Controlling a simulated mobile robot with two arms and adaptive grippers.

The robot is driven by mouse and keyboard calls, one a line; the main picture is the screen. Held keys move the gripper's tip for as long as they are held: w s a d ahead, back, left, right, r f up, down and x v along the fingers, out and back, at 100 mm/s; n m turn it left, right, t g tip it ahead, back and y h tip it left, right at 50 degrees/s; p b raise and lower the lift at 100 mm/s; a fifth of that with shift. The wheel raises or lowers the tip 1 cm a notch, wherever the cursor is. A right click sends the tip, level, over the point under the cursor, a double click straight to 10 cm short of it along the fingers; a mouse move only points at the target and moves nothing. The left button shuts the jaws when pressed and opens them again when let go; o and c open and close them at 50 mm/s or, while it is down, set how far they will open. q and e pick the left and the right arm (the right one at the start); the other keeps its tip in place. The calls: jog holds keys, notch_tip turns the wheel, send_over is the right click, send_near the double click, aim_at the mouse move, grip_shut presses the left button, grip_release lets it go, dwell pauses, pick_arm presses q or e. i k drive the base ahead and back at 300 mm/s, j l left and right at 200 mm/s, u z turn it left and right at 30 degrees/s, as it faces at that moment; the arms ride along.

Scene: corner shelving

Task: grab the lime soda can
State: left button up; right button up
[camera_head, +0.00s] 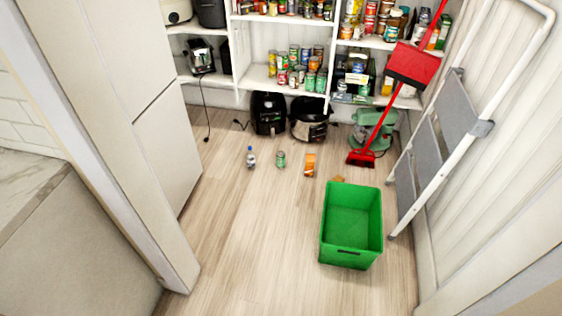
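A small green can (281,160), which looks like the lime soda can, stands upright on the wooden floor in front of the shelving. It is between a clear bottle with a blue label (250,157) on its left and an orange carton (310,165) on its right, apart from both. Its label is too small to read. Neither of my grippers shows in the head view.
An empty green crate (326,232) stands on the floor, nearer and to the right. A stepladder (408,178) and a red broom (362,157) lean at the right. Appliances, including a black fryer (269,113), stand under the shelves. The floor (245,235) left of the crate is clear.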

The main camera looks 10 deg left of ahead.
aim_at(280, 156)
jog(key=u, duration=0.45)
jog(key=i+u, duration=0.1)
jog(key=u, duration=0.3)
jog(key=l+u, duration=0.1)
jog(key=u, duration=0.35)
jog(key=i+u, duration=0.1)
jog(key=u, duration=0.3)
jog(key=l+u, duration=0.15)
jog(key=u, duration=0.3)
jog(key=i+l+u, duration=0.1)
jog(key=u, duration=0.35)
jog(key=l+u, duration=0.1)
jog(key=u, duration=0.3)
jog(key=i+l+u, duration=0.1)
jog(key=l+u, duration=0.8)
jog(key=l, duration=0.15)
jog(key=l+z, duration=0.1)
jog(key=l, duration=0.45)
jog(key=l+z, duration=0.15)
jog(key=l, duration=0.45)
jog(key=i+l+z, duration=0.1)
jog(key=l, duration=0.45)
jog(key=l+z, duration=0.45)
jog(key=i+l+z, duration=0.15)
jog(key=l+z, duration=0.3)
